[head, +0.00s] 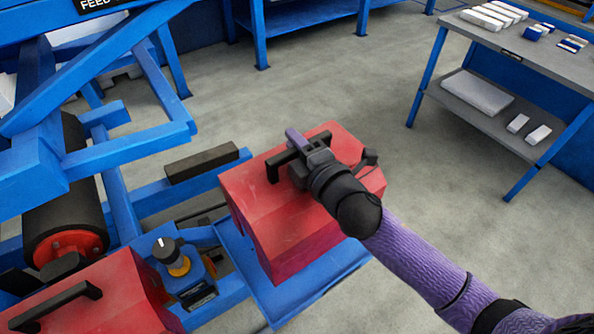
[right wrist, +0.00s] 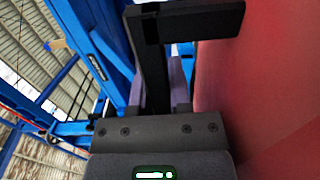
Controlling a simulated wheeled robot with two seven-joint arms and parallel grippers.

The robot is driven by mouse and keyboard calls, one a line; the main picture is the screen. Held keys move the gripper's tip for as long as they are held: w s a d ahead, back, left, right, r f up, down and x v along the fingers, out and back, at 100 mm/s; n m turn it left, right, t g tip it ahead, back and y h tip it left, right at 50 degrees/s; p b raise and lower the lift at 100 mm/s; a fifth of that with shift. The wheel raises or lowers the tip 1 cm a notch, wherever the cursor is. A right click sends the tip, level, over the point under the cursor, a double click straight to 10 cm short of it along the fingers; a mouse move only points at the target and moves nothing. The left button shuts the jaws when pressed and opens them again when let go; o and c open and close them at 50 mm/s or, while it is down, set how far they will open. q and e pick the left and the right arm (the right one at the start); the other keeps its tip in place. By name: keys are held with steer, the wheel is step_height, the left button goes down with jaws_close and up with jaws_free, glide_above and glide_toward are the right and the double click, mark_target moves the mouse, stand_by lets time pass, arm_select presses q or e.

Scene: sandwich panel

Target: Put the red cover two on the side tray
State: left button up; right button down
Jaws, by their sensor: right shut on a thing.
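A red cover (head: 265,205) with a black handle (head: 276,168) is at the centre of the head view, over the blue side tray (head: 300,302). I cannot tell whether its underside touches the tray. My right gripper (head: 296,146) is shut on the handle, reaching in from the right. In the right wrist view the handle (right wrist: 150,65) stands between the purple fingers, beside the red cover (right wrist: 262,75). A second red cover (head: 125,285) with its own black handle (head: 55,306) is at the lower left. No number shows on either cover. My left gripper is not in view.
A blue frame with a black roller (head: 62,190) fills the left side. A black knob on a yellow-ringed post (head: 172,256) stands between the covers. A blue-legged table (head: 555,62) with packs is at the upper right. The grey floor between is clear.

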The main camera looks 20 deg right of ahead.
mark_target(305, 193)
step_height(305, 193, down, 4)
steer(key=shift+r+b, duration=0.1)
steer(key=shift+b, duration=0.85)
steer(key=shift+r, duration=0.1)
steer(key=c, duration=0.6)
jaws_free()
steer(key=shift+o, duration=0.2)
steer(key=shift+s, duration=0.1)
steer(key=v, duration=1.2)
steer(key=shift+a, duration=0.1)
